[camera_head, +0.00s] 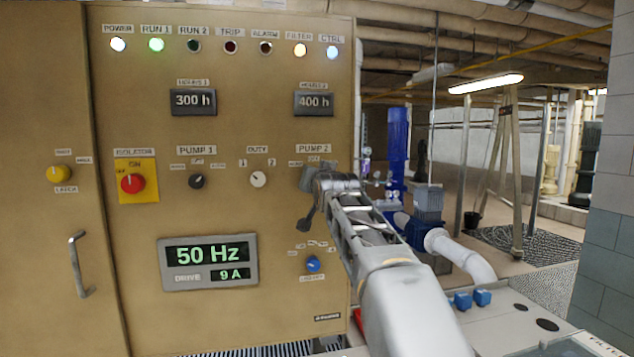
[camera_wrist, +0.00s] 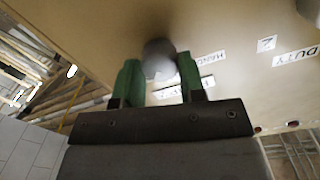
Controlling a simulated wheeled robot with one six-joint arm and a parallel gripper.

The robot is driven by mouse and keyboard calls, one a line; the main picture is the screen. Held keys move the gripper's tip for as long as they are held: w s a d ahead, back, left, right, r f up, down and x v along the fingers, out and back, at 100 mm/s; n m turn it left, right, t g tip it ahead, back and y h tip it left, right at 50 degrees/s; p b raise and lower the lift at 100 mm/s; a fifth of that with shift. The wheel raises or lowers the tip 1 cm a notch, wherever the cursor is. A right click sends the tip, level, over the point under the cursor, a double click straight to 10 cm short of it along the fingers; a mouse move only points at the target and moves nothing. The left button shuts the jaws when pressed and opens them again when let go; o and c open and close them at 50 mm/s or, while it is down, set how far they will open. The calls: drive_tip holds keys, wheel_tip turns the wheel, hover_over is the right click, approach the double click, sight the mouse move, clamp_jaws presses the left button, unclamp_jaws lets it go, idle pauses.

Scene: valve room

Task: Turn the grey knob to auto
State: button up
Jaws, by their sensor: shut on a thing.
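The grey knob (camera_wrist: 158,57) shows in the wrist view between two green fingertips. My gripper (camera_wrist: 159,78) is shut on it, with one finger on each side. In the head view my gripper (camera_head: 314,183) reaches the panel just under the PUMP 2 label (camera_head: 313,149) and hides the knob there. White position labels sit around the knob; one reads HAND (camera_wrist: 209,58) upside down in the wrist view. Another label (camera_wrist: 184,88) is partly covered by a finger. I cannot tell which position the knob points to.
The tan panel (camera_head: 130,270) also carries a white DUTY knob (camera_head: 258,179), a black PUMP 1 knob (camera_head: 197,181), a red isolator (camera_head: 132,184), a blue knob (camera_head: 313,263) and a 50 Hz display (camera_head: 208,262). Blue pumps (camera_head: 428,204) and pipes stand to the right.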

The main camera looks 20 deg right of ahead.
drive_tip(key=shift+m, duration=0.3)
drive_tip(key=o, duration=0.9)
drive_tip(key=shift+o, duration=0.2)
drive_tip(key=shift+s, duration=0.1)
drive_tip(key=b+v, duration=0.5)
drive_tip(key=v, duration=0.8)
drive_tip(key=shift+s, duration=0.3)
